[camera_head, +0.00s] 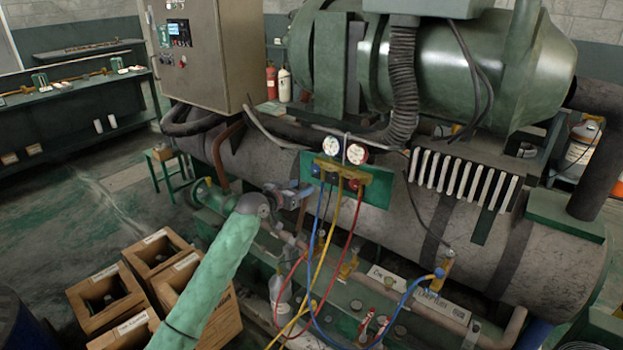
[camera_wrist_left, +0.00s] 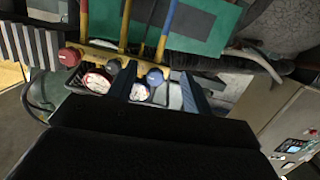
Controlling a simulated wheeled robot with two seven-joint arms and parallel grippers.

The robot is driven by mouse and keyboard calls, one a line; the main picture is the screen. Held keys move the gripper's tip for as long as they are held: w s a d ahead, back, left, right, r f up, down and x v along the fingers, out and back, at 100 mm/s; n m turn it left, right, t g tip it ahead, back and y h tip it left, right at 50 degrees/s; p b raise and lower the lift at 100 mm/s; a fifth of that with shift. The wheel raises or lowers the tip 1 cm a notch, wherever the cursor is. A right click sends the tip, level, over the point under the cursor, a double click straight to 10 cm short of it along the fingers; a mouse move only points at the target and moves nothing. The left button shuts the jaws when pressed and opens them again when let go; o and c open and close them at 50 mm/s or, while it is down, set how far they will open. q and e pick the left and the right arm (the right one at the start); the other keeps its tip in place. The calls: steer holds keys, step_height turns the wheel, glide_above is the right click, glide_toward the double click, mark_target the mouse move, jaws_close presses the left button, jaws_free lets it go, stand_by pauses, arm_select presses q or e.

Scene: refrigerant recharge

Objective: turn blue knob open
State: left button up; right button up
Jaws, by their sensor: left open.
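The manifold (camera_head: 345,174) is a yellow bar on a green plate below two round gauges. Its blue knob (camera_head: 316,171) is at the left end, and it also shows in the left wrist view (camera_wrist_left: 154,77). My left gripper (camera_head: 306,190) is open just in front of the knob. In the left wrist view its two fingers (camera_wrist_left: 158,88) lie on either side of the blue knob, with gaps showing; whether either finger touches is unclear. The red knob (camera_wrist_left: 68,57) is at the manifold's other end, with a grey knob (camera_wrist_left: 115,67) between. My right gripper is not in view.
Blue, yellow and red hoses (camera_head: 352,228) hang below the manifold. The blue-rimmed gauge (camera_head: 331,146) and red-rimmed gauge (camera_head: 356,153) sit close above the knobs. A grey control cabinet (camera_head: 207,50) stands left, and wooden boxes (camera_head: 157,250) stand at lower left.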

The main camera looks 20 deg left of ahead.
mark_target(313, 170)
arm_select(q)
steer(key=shift+t, duration=0.9)
steer(key=w+r+p, duration=0.1)
steer(key=w, duration=0.1)
steer(key=w+d+r, duration=0.1)
steer(key=w, duration=0.1)
steer(key=w+d+r+p, duration=0.1)
steer(key=w, duration=0.2)
steer(key=shift+d+p, duration=0.1)
steer(key=shift+p, duration=0.2)
steer(key=shift+w+d+f, duration=0.1)
steer(key=shift+w, duration=0.15)
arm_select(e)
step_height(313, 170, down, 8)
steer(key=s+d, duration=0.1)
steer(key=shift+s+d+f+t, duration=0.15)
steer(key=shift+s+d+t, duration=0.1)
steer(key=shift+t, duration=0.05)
arm_select(q)
steer(key=shift+c, duration=0.4)
steer(key=c, duration=0.9)
